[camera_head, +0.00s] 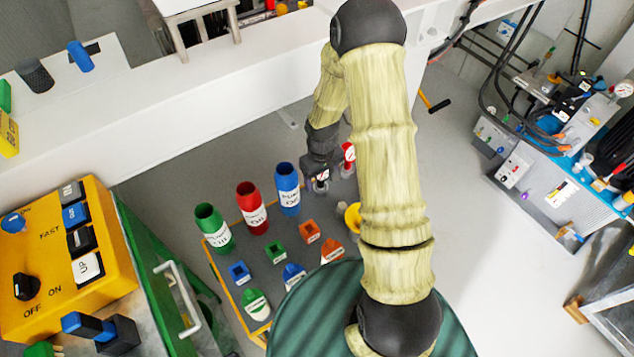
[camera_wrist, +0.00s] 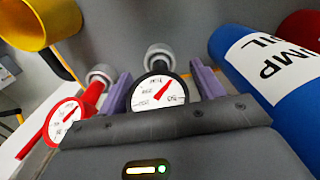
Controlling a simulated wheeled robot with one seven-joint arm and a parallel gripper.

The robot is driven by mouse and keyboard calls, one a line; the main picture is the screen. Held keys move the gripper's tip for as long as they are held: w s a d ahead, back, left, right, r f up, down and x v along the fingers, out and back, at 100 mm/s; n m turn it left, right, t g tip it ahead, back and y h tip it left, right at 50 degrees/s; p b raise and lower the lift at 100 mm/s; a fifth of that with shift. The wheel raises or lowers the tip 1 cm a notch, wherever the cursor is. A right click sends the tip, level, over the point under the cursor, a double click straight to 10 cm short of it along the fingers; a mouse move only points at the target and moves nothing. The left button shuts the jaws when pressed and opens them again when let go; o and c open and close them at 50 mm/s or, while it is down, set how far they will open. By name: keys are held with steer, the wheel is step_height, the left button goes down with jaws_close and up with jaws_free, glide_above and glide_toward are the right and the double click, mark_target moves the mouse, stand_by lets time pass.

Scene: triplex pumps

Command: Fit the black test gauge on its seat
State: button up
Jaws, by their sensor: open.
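The black test gauge (camera_wrist: 160,94) has a white dial with a red needle and a grey round fitting behind its rim. In the wrist view it stands between the two purple fingers of my gripper (camera_wrist: 162,76). The fingers are apart, and a gap shows on the dial's left; whether the right finger touches it is unclear. In the head view my gripper (camera_head: 318,172) is low over the tray, with the black gauge's dial (camera_head: 322,184) partly showing beneath it. I cannot pick out the gauge's seat in either view.
A red gauge (camera_wrist: 66,118) stands close on the left, with a yellow ring-like part (camera_wrist: 40,22) beyond it. A blue bottle (camera_wrist: 268,85) is close on the right. The tray (camera_head: 222,285) also holds red (camera_head: 252,212) and green bottles (camera_head: 212,228) and small coloured blocks.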

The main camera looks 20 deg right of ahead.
steer(key=c, duration=1.3)
step_height(320, 180, up, 10)
steer(key=shift+r+p, duration=0.1)
steer(key=shift+p, duration=0.65)
